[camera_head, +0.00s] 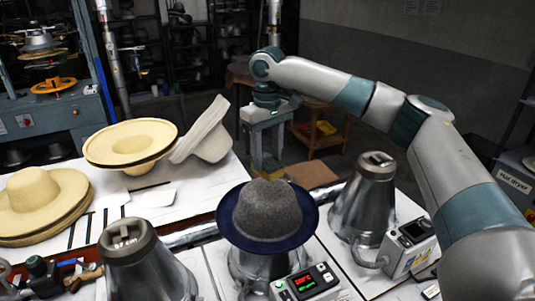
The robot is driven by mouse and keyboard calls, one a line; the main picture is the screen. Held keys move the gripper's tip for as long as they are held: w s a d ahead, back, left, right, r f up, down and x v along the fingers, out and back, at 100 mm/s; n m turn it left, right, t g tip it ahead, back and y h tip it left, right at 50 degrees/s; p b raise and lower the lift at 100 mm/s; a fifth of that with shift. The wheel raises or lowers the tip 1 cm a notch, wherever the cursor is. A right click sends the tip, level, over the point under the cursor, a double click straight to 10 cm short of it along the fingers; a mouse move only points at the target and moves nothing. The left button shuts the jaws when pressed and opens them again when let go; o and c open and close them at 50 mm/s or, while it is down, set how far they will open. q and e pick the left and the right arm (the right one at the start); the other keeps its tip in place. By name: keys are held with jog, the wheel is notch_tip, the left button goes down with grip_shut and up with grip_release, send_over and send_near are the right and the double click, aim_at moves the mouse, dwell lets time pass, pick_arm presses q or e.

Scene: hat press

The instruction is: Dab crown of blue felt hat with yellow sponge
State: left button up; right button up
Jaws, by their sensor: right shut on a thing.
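The blue felt hat (267,213) sits brim-down on a metal hat form in the front middle. Its crown is fuzzy grey and its wide brim is dark navy. My right arm reaches in from the right and bends down beyond the hat. My left gripper is not in view.
Metal forms stand left (138,265) and right (366,200) of the hat. A control box (308,284) with a lit display is in front. Straw hats (130,142) lie on the white table at left.

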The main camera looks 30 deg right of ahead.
jog(key=shift+f, duration=0.95)
jog(key=shift+f, duration=0.15)
jog(key=shift+f+p, duration=0.5)
jog(key=shift+f, duration=1.1)
jog(key=shift+f, duration=0.5)
dwell(0.6)
jog(key=shift+r, duration=0.1)
